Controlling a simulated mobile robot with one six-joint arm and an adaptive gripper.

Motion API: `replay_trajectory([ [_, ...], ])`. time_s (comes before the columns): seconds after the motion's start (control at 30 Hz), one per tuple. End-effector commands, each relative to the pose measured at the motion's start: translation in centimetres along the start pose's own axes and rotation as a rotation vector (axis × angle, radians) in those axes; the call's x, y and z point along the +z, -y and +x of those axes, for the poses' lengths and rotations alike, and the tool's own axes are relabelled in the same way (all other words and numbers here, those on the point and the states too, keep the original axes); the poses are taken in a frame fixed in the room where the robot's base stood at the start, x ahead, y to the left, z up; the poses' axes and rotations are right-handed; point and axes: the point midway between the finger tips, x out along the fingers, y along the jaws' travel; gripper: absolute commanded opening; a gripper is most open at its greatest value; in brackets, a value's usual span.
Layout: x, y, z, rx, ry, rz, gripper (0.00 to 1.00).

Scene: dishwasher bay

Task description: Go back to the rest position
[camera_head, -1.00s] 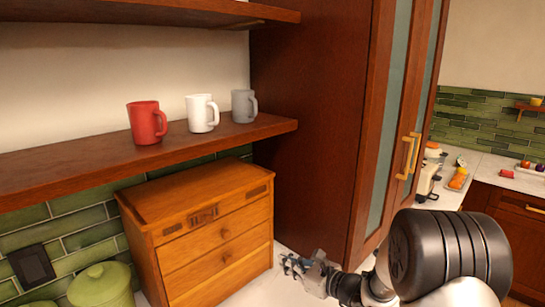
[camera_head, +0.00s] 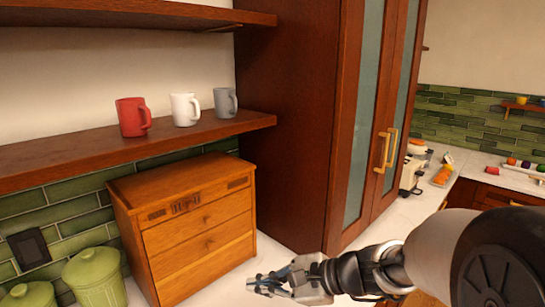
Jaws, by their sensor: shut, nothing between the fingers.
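My gripper (camera_head: 268,283) is at the bottom middle, pointing left, in front of the wooden drawer box. Its fingers are shut with nothing between them. My arm reaches in from the lower right corner. No object is held.
A wooden drawer box (camera_head: 200,235) and green canisters (camera_head: 95,277) stand on the counter at left. A shelf (camera_head: 90,152) above holds a red mug (camera_head: 132,117), a white mug (camera_head: 184,109) and a grey mug (camera_head: 225,102). A tall cabinet (camera_head: 290,130) rises behind my gripper.

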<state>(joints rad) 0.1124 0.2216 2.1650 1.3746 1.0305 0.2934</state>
Motion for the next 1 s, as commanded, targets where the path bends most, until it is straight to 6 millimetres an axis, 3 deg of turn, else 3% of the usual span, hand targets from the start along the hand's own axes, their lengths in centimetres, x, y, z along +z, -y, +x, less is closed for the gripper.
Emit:
replay_trajectory([
  [0.03, 1.8, -1.8, -1.3, 0.056, -0.029, -0.12, 0.0],
  [0.17, 3.9, -7.4, -4.8, 0.227, -0.13, -0.441, 0.0],
  [0.3, 4.0, -12.6, -9.3, 0.408, -0.263, -0.779, 0.0],
  [0.4, 3.1, -15.3, -12.9, 0.534, -0.372, -1.005, 0.0],
  [0.6, 1.1, -18.1, -18.8, 0.739, -0.564, -1.326, 0.0],
  [0.7, 0.5, -18.5, -20.4, 0.798, -0.622, -1.407, 0.0],
  [1.0, 0.2, -18.6, -21.4, 0.834, -0.653, -1.448, 0.0],
])
